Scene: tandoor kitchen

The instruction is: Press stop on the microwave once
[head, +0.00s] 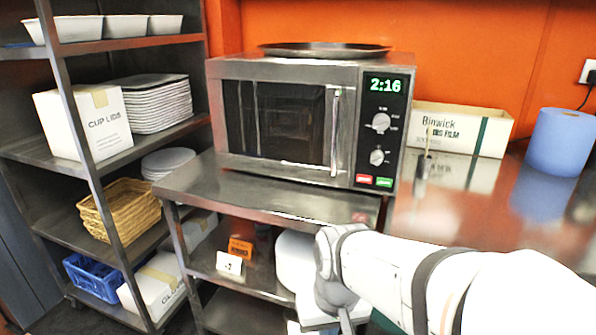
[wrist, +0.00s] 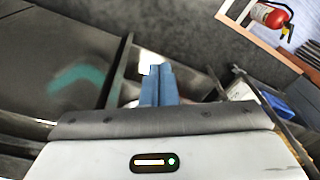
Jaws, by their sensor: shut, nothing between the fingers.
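A steel microwave (head: 270,130) stands on a metal shelf unit, its door closed and its display (head: 385,85) reading 2:16 in green. Its right-hand panel has two knobs (head: 381,122), with a red button (head: 364,179) at the lower left and a green button (head: 384,182) beside it. The labels on these buttons are too small to read. My gripper's blue fingers (wrist: 157,72) are together and empty in the wrist view. In the head view my arm reaches in from the lower right, below and in front of the microwave; the fingertips are not visible there. The microwave is not recognisable in the wrist view.
A dark round tray (head: 325,50) lies on top of the microwave. A rack with plates (head: 150,103) and baskets is at left. The wrist view shows a fire extinguisher (wrist: 271,15).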

